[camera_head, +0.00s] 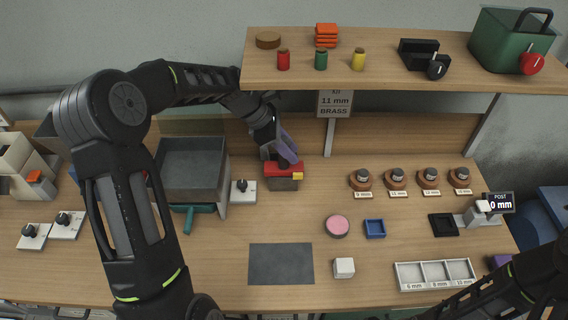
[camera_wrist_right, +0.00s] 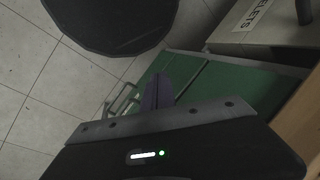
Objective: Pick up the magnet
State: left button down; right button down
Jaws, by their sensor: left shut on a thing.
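A red bar with a yellow end, which looks like the magnet (camera_head: 283,169), sits at the top of a brown block (camera_head: 283,184) at the back middle of the bench. My left gripper (camera_head: 287,160) reaches down from behind, its purple fingers shut on the red bar. The fingers cover part of the bar's back edge. I cannot tell whether the bar still touches the block. My right gripper (camera_wrist_right: 158,92) is far from it, over the floor and a green cabinet in the right wrist view. Its purple fingers appear together with nothing between them.
A shelf (camera_head: 400,77) overhangs the back, its sign (camera_head: 334,103) hanging near my left gripper. A grey bin (camera_head: 190,165) and a switch box (camera_head: 243,192) stand to the left. Several round knobs (camera_head: 396,178) stand to the right. A dark mat (camera_head: 281,264) lies in front.

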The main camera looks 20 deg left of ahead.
pick_arm(q)
jog(key=shift+r, duration=0.15)
jog(key=shift+w+r, duration=0.1)
jog(key=shift+r, duration=0.65)
jog(key=s+d, duration=0.4)
jog(key=s, duration=0.4)
jog(key=s+d, duration=0.3)
jog(key=s, duration=0.5)
jog(key=shift+s+d, duration=0.15)
jog(key=shift+d, duration=0.25)
jog(key=shift+f, duration=0.2)
